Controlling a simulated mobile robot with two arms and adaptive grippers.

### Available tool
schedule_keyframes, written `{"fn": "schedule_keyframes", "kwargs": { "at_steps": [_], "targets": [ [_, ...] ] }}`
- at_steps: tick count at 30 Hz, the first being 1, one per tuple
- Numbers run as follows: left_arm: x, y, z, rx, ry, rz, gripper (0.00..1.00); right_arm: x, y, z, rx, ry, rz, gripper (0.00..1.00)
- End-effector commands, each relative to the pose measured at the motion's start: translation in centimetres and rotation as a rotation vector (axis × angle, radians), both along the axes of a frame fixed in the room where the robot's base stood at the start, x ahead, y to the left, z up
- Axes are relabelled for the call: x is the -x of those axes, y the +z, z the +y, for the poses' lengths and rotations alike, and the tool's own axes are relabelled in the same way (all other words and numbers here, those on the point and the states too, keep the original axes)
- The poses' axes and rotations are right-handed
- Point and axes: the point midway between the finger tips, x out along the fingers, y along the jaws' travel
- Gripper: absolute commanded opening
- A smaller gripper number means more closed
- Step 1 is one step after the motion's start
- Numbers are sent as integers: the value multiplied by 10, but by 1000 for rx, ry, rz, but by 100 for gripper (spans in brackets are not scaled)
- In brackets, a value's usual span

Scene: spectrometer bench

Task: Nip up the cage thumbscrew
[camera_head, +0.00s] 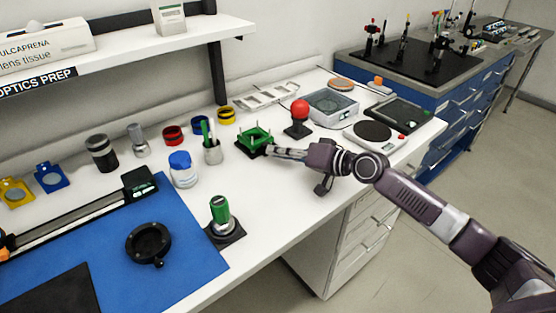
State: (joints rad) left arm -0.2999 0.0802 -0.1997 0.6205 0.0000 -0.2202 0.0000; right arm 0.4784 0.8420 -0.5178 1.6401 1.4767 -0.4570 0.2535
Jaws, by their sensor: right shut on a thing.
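A small green cage (254,136) with upright posts stands on a dark base in the middle of the bench. My right gripper (273,151) reaches in from the right, low over the bench, with its fingertips at the cage's right front side. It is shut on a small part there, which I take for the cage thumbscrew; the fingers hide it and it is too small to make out. My left gripper is not in view.
A red ball on a dark stand (299,118) is close behind my right gripper. A cup of pens (212,152) stands left of the cage. A green-topped post (221,212) stands in front. A round-plate device (373,134) is to the right.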

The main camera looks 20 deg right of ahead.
Motion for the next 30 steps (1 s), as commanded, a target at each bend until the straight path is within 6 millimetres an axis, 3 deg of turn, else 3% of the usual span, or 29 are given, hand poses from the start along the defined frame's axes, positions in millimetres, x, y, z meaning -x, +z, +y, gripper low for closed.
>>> {"fn": "schedule_keyframes", "kwargs": {
  "at_steps": [15, 16, 18, 30],
  "targets": [
    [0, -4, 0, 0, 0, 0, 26, -1, 1, -2, -16, -3, 5, 0],
    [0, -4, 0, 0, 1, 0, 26, -1, 1, -2, -15, -3, 4, 14],
    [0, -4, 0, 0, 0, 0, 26, -1, 1, -2, -15, -3, 4, 19],
    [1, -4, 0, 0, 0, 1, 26, 8, 2, -7, -14, -2, 6, 19]
  ]
}}
